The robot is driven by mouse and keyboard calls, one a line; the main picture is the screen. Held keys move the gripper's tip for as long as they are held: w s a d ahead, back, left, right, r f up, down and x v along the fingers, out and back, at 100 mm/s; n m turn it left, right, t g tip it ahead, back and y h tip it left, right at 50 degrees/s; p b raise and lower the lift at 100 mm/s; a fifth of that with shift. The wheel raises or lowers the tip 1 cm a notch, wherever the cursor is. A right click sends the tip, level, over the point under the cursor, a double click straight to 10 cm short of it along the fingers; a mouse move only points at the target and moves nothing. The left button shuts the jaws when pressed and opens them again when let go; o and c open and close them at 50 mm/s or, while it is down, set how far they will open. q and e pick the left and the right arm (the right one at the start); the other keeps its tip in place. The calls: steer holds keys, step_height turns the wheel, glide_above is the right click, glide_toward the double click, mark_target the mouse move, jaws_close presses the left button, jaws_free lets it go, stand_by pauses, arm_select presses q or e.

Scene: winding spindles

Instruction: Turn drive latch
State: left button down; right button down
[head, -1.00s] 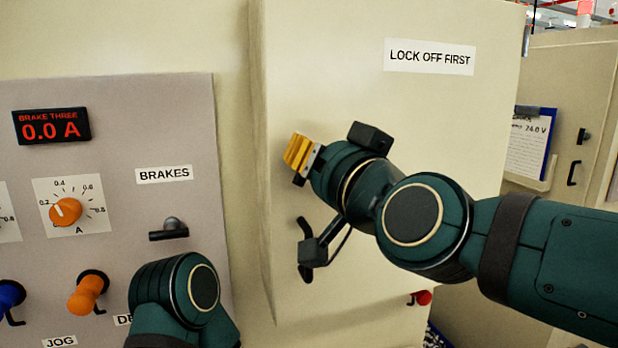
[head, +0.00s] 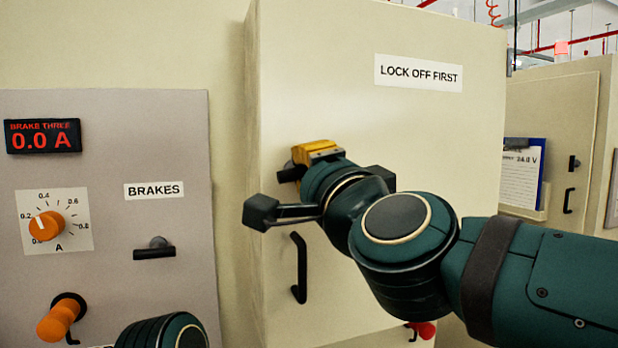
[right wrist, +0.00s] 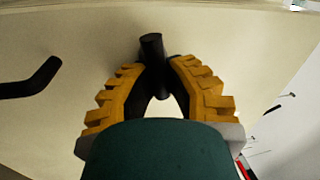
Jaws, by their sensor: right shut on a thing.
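A black latch (head: 290,172) sits on the cream cabinet door (head: 420,120), near its left edge. My right gripper (head: 314,152), with yellow ribbed fingers, is against the door at the latch. In the right wrist view, the latch (right wrist: 152,50) stands between the two yellow fingers (right wrist: 155,75), and they are shut on it. Most of the latch in the head view is hidden by the gripper. My left gripper is out of view; only part of my left arm shows at the bottom.
A black pull handle (head: 298,268) is on the door just below my right gripper. To the left is a grey panel (head: 110,235) with an orange dial (head: 46,226), a black switch (head: 154,249) and an orange knob (head: 60,317). A red knob (head: 424,330) is low on the right.

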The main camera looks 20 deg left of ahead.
steer(key=shift+f+m+h+b, duration=0.2)
steer(key=shift+m+h+b, duration=0.1)
steer(key=shift+m, duration=0.9)
steer(key=c, duration=0.9)
jaws_free()
steer(key=shift+c, duration=0.2)
steer(key=shift+s, duration=0.1)
steer(key=v, duration=1.2)
steer(key=shift+f, duration=0.2)
